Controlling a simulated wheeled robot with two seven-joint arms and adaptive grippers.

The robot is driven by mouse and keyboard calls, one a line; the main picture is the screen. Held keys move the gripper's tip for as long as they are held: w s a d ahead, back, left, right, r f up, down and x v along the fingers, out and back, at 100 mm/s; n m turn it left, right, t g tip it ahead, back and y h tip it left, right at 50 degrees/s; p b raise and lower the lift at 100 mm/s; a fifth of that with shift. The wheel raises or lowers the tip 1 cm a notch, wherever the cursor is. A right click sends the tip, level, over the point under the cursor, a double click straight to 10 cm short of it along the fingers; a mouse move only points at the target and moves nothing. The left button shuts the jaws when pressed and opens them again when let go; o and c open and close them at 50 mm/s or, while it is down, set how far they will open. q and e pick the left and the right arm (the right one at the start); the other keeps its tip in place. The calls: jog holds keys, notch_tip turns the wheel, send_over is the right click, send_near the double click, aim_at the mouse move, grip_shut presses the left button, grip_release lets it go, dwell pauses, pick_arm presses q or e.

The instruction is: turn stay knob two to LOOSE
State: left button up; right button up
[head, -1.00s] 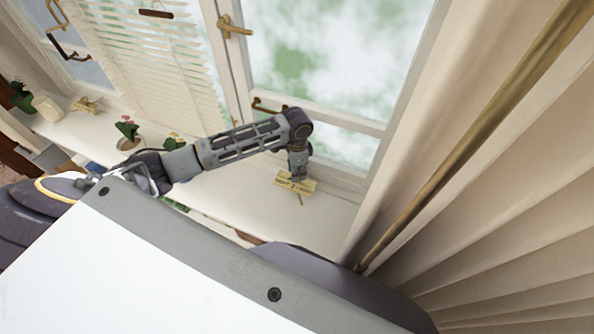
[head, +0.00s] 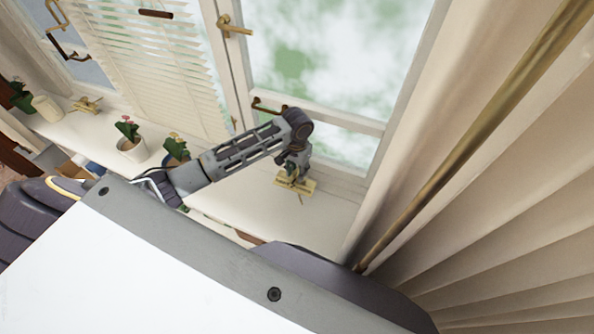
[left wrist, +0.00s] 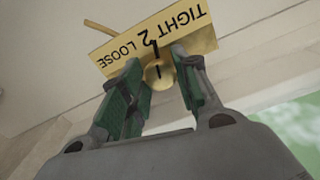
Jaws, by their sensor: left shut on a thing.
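The brass plate (left wrist: 198,38) is printed TIGHT, 2 and LOOSE; the words appear upside down in the left wrist view. Its round brass knob (left wrist: 158,77) sits between the fingers of my left gripper (left wrist: 157,60), which is shut on it. A black line by the knob runs toward the 2, between the two words. In the head view the plate (head: 308,187) lies on the white sill, and my left gripper (head: 292,174) hides the knob there. My right gripper is not in view.
Potted plants (head: 132,148) stand on the sill at the left. Another brass fitting (head: 88,105) lies farther left. The window frame (head: 340,115) rises behind, with a brown handle (head: 268,107) near my arm. A pleated curtain (head: 480,180) fills the right.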

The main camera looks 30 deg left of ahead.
aim_at(297, 173)
pick_arm(q)
jog(key=n, duration=1.1)
jog(key=shift+n, duration=2)
jog(key=o, duration=1)
jog(key=shift+r, duration=0.15)
notch_tip(297, 173, up, 12)
jog(key=shift+f, duration=0.15)
